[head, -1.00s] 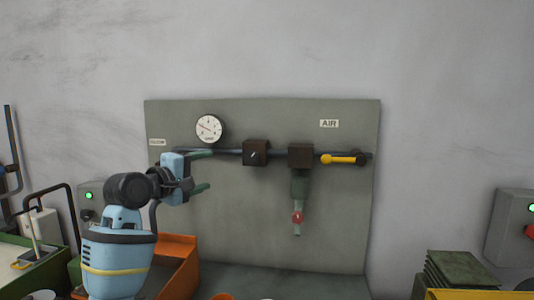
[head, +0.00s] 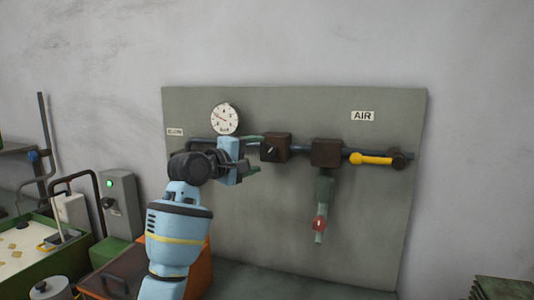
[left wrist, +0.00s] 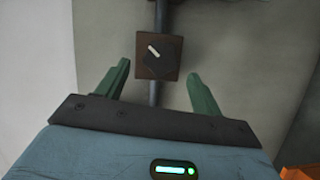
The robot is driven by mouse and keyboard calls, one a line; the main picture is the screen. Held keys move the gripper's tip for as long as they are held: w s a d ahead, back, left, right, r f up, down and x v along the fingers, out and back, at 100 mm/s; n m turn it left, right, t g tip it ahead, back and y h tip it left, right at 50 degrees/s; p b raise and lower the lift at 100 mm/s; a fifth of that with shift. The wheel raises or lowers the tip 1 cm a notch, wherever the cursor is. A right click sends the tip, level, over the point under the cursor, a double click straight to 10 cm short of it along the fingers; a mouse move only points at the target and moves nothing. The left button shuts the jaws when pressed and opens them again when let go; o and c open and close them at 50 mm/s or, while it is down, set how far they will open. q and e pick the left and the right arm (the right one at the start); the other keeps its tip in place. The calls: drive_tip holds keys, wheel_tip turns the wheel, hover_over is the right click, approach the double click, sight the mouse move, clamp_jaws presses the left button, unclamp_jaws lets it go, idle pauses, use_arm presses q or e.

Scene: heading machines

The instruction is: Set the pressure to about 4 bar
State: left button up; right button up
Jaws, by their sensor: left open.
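The round white pressure gauge (head: 224,118) hangs on the upper left of the grey panel; its scale is too small to read. Right of it on the air pipe sits a brown box (head: 278,141) with a dark knob (head: 268,153) that has a white pointer mark. In the left wrist view, the knob (left wrist: 160,61) is between and beyond my fingertips, its mark tilted toward the upper left. My left gripper (head: 258,154) is open and empty, just left of the knob, with its fingers apart above and below. My right gripper is not in view.
A second brown box (head: 326,152), a hanging green filter bowl (head: 323,190) with a red part, and a yellow lever (head: 371,159) are farther right. An orange bin (head: 202,270) stands below my left arm. The panel's lower part (head: 270,215) is clear.

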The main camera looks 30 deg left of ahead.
sight(264, 153)
use_arm(q)
drive_tip(key=shift+w+d+f, duration=0.1)
drive_tip(key=shift+w+d, duration=0.1)
drive_tip(key=shift+w, duration=1.1)
drive_tip(key=shift+w+d, duration=0.2)
drive_tip(key=shift+w, duration=1.1)
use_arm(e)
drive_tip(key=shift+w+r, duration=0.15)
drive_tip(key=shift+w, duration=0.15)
use_arm(q)
drive_tip(key=c, duration=1)
